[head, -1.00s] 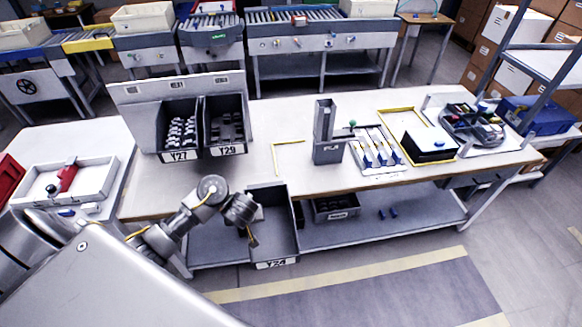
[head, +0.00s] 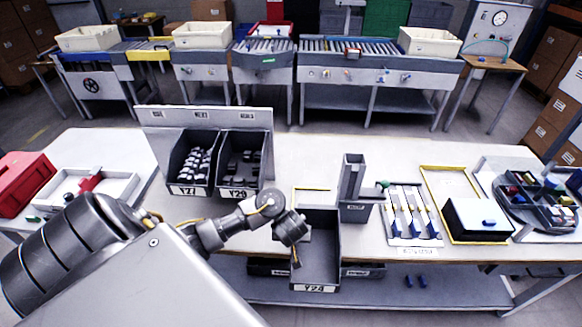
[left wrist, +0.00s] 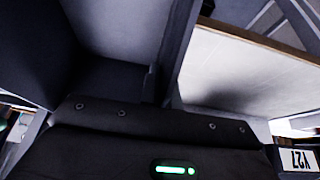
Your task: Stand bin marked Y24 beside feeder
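The dark grey open bin marked Y24 (head: 316,262) is in the head view, upright, its label facing front, overlapping the table's front edge. It looks empty. My left gripper (head: 296,254) is at its left wall and appears shut on that wall; the fingertips are partly hidden. In the left wrist view the bin's wall (left wrist: 182,45) runs up from the gripper, with the bin's inside to the left. The grey feeder (head: 352,190) with its tall upright stands on the table just behind and right of the bin. My right gripper is not in view.
A yellow corner marking (head: 312,189) lies on the table left of the feeder, partly hidden by the bin. Bins Y27 (head: 184,190) and Y29 (head: 240,193) hang on a rack at left. A tool holder (head: 411,241) lies right of the feeder. A lower shelf (head: 450,289) is below.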

